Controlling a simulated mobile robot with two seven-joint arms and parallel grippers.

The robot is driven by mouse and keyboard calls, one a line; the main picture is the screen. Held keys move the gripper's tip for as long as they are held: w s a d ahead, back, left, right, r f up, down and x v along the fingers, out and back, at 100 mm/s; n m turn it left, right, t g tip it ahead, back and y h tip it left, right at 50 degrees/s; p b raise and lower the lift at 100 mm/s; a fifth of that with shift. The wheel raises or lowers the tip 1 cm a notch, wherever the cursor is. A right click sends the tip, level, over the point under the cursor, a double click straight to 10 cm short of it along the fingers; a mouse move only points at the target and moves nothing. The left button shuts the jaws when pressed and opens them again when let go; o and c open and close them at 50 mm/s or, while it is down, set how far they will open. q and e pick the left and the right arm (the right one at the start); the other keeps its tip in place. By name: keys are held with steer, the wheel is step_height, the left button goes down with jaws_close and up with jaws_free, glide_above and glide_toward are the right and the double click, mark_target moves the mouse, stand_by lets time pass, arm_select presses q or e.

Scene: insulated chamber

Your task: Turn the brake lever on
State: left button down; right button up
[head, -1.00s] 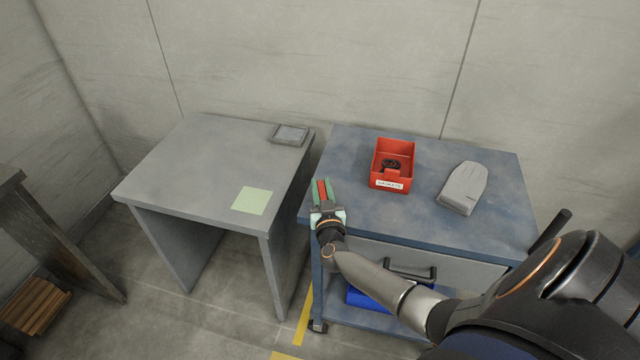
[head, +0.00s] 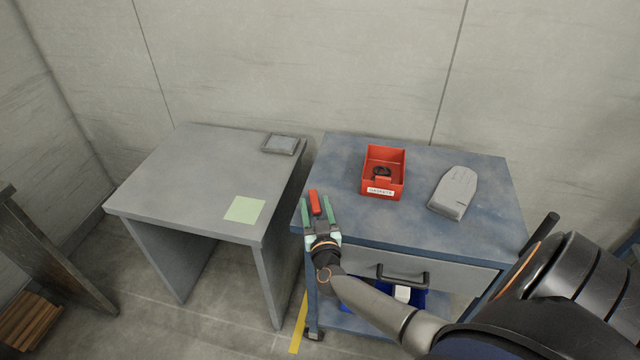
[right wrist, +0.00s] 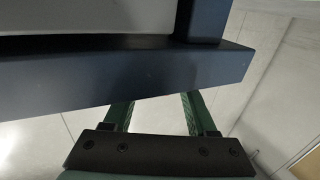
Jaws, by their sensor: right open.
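A small red piece (head: 315,202), which looks like the brake lever, sits at the left front corner of the blue cart (head: 420,222). My right gripper (head: 319,213) is at that corner, its green fingers open and apart. In the head view the red piece shows between and just beyond the fingertips, with no clear grip on it. In the right wrist view the open fingers (right wrist: 158,105) point at the cart's dark blue edge (right wrist: 130,78); no red shows there. My left gripper is out of view.
On the cart stand a red bin (head: 383,190) with dark rings inside and a grey glove-like object (head: 453,192). A drawer handle (head: 403,278) sticks out in front. A grey table (head: 180,180) stands left, a narrow gap away.

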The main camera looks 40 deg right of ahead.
steer(key=v, duration=0.8)
steer(key=shift+s+p, duration=0.3)
steer(key=shift+p, duration=0.05)
steer(key=shift+a, duration=0.15)
steer(key=shift+c, duration=0.2)
